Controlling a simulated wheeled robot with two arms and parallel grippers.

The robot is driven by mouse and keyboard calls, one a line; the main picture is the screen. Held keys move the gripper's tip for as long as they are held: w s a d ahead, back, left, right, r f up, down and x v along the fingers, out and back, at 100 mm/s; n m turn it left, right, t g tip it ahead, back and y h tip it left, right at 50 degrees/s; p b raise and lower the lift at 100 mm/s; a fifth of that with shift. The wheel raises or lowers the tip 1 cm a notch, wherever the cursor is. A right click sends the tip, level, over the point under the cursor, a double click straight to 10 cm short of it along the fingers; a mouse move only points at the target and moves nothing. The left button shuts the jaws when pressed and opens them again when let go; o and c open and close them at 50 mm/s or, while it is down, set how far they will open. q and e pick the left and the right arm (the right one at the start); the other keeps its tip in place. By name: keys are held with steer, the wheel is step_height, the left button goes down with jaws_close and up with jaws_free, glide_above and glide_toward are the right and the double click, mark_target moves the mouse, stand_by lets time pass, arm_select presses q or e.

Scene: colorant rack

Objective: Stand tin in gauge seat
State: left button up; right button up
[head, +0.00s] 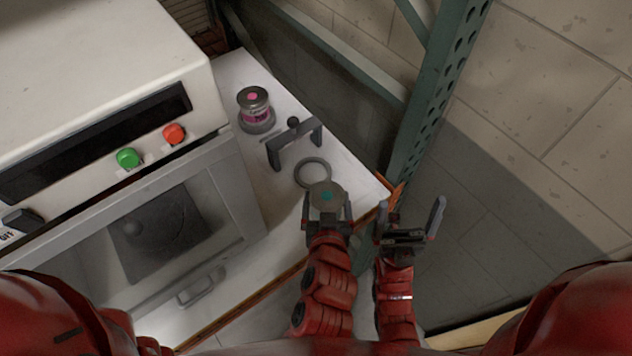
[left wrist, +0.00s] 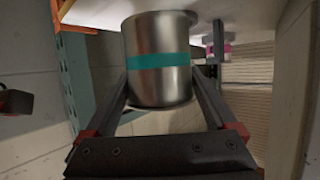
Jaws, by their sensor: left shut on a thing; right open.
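A metal tin with a teal band (left wrist: 158,61) is between the fingers of my left gripper (head: 327,211). In the head view its round lid (head: 326,193) shows a teal spot and faces up. My left gripper is shut on the tin near the front corner of the white counter. A flat grey ring (head: 297,172) lies on the counter just beyond the tin, apparently empty; the tin hides part of its near edge. I take this ring as the gauge seat, though no label shows. My right gripper (head: 411,222) is open and empty, right of the left one.
A pink-banded tin (head: 254,104) stands on a grey base farther back. A white oven-like machine (head: 120,130) borders the counter (head: 345,178) on the left; a green rack post (head: 436,90) rises on the right.

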arm_select(q)
steer(key=w+a, duration=0.1)
steer(key=w, duration=0.4)
steer(key=w+a+f+b, duration=0.1)
steer(key=w, duration=0.3)
steer(key=w+a+f+b, duration=0.1)
steer(key=w, duration=0.4)
steer(key=shift+w, duration=0.3)
step_height(320, 180, down, 2)
steer(key=shift+f+p, duration=0.25)
steer(key=shift+p, duration=0.25)
steer(key=shift+f, duration=0.15)
steer(key=shift+f+b, duration=0.25)
steer(key=shift+b, duration=0.05)
steer(key=o, duration=1.3)
steer(key=shift+r, duration=0.1)
steer(key=shift+r, duration=0.1)
